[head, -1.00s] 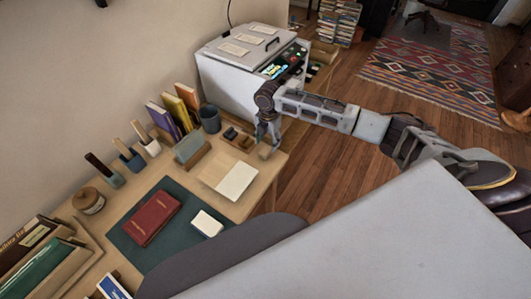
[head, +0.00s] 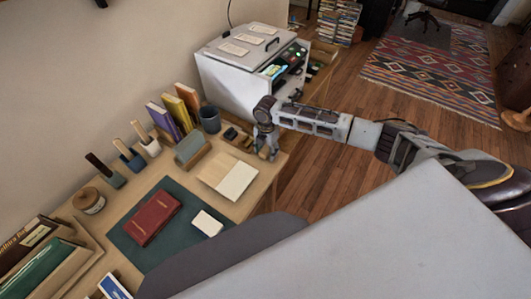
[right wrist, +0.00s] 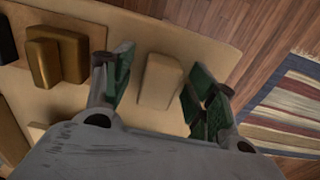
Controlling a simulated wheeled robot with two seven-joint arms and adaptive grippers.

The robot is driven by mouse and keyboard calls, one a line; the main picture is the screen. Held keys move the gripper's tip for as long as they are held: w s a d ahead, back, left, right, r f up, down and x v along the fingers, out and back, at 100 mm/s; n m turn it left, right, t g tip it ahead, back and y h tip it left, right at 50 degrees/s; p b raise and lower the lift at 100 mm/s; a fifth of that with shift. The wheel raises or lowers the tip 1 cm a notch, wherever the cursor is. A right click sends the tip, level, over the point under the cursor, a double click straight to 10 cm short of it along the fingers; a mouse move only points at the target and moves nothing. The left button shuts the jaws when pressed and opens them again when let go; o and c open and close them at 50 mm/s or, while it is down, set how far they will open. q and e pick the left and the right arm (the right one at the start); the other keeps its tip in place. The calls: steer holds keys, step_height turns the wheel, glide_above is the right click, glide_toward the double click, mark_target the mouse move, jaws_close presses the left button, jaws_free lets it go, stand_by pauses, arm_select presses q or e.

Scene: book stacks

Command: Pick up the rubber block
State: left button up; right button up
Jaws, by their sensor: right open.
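A beige block with rounded edges, which looks like the rubber block (right wrist: 160,81), lies on the wooden desk in the right wrist view. My right gripper (right wrist: 158,86) is open, with a green-padded finger on each side of the block and gaps showing between. In the head view my right gripper (head: 266,151) points down at the desk's far right corner, and its fingers largely hide the block there. My left gripper is not in view.
A wooden tray with small dark items (head: 236,137) sits just left of my right gripper; a brass-coloured block (right wrist: 58,57) shows nearby. A pale notepad (head: 229,177), a dark cup (head: 210,119) and a grey cabinet (head: 228,79) are close. The desk edge is near.

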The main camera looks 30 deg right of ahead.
mark_target(266, 149)
steer(key=c, duration=0.9)
steer(key=shift+r, duration=0.1)
steer(key=shift+c, duration=0.2)
steer(key=shift+r, duration=4.95)
steer(key=shift+o, duration=0.8)
steer(key=shift+c, duration=1.2)
steer(key=shift+r, duration=0.15)
